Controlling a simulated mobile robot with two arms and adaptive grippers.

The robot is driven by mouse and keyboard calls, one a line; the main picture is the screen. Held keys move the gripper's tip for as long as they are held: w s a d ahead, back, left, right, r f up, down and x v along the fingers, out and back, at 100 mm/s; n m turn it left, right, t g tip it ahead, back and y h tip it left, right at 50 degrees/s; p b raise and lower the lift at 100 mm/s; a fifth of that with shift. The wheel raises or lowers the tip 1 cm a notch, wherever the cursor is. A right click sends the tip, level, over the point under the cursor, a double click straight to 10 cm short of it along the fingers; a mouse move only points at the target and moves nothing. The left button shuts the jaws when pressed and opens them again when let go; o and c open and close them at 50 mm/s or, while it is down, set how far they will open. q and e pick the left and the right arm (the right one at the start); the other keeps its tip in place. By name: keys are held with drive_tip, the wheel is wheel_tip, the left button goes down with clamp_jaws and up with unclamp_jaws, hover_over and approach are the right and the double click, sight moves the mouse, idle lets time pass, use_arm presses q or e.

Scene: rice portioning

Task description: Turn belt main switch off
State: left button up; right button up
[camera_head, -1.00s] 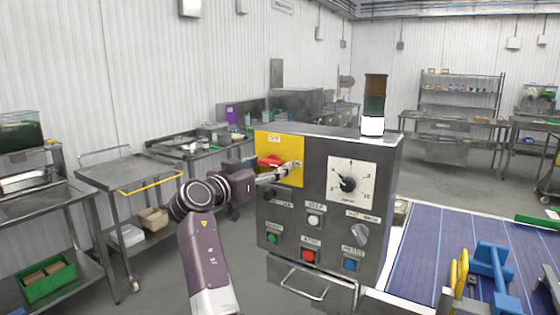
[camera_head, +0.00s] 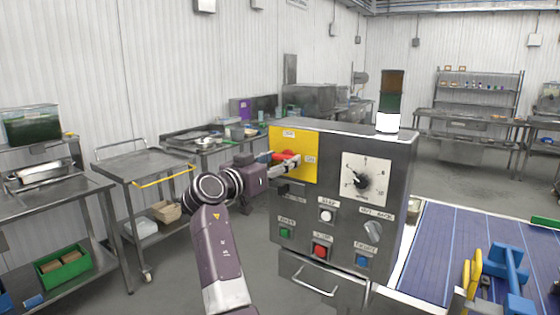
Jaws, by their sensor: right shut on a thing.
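The belt main switch is a red handle (camera_head: 290,155) on a yellow plate (camera_head: 306,143) at the upper left of the grey control box (camera_head: 335,190).
A blue conveyor belt (camera_head: 450,245) runs at right. A steel cart (camera_head: 140,166) stands at left.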

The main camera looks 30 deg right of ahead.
drive_tip(key=shift+n, duration=0.9)
drive_tip(key=n, duration=0.2)
drive_tip(key=shift+n, duration=0.3)
drive_tip(key=n+p, duration=0.1)
drive_tip(key=n, duration=0.1)
drive_tip(key=shift+r+n, duration=0.1)
drive_tip(key=shift+n, duration=0.3)
drive_tip(key=n+p, duration=0.1)
drive_tip(key=n, duration=0.1)
drive_tip(key=shift+n, duration=0.3)
drive_tip(key=n+p, duration=0.2)
drive_tip(key=n, duration=0.2)
drive_tip(key=shift+r+p, duration=0.1)
drive_tip(key=shift+p, duration=0.3)
drive_tip(key=shift+n+p, duration=1.2)
drive_tip(key=shift+n, duration=0.7)
drive_tip(key=shift+d, duration=0.1)
